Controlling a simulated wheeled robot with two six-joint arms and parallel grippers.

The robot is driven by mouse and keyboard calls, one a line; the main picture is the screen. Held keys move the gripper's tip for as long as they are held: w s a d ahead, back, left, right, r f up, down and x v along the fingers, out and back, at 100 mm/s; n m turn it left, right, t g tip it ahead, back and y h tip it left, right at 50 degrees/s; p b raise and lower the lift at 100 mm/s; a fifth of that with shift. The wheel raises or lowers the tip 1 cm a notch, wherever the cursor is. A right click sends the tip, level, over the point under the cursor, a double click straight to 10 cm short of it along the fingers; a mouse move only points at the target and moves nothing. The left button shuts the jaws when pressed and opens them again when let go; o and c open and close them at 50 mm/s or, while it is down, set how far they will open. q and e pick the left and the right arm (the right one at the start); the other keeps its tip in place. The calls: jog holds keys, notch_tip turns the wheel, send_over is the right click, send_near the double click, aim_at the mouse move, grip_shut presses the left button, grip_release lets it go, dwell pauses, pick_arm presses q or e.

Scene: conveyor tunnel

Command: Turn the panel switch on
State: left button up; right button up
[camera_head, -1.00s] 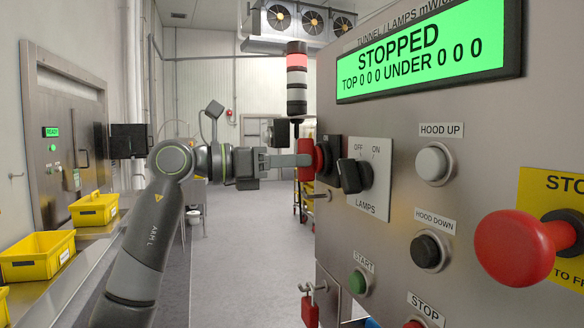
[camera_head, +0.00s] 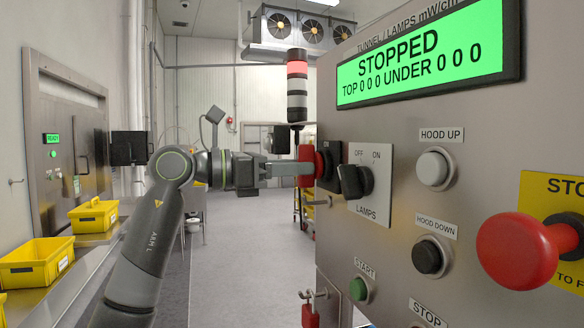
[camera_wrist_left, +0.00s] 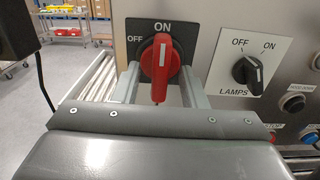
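The panel switch is a red rotary handle on a black plate marked OFF and ON. In the left wrist view the handle (camera_wrist_left: 160,68) stands roughly upright, in line with the ON label. My left gripper (camera_wrist_left: 163,88) has one finger on each side of it, with gaps visible beside the narrow grip, so it looks open around the handle. In the head view the left gripper (camera_head: 303,168) reaches the red handle (camera_head: 306,154) from the left and partly hides it. The panel display (camera_head: 428,55) reads STOPPED. My right gripper is not in view.
The black LAMPS knob (camera_head: 352,181) is close right of the red switch. Hood buttons, START, STOP and a large red mushroom button (camera_head: 518,250) are further right. A signal tower (camera_head: 297,85) with its red top lit stands behind. The aisle floor (camera_head: 235,270) is clear.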

pick_arm(q)
jog(key=shift+a, duration=0.1)
dwell(0.3)
jog(key=b+v, duration=0.3)
jog(key=v, duration=1.4)
jog(key=shift+a, duration=0.1)
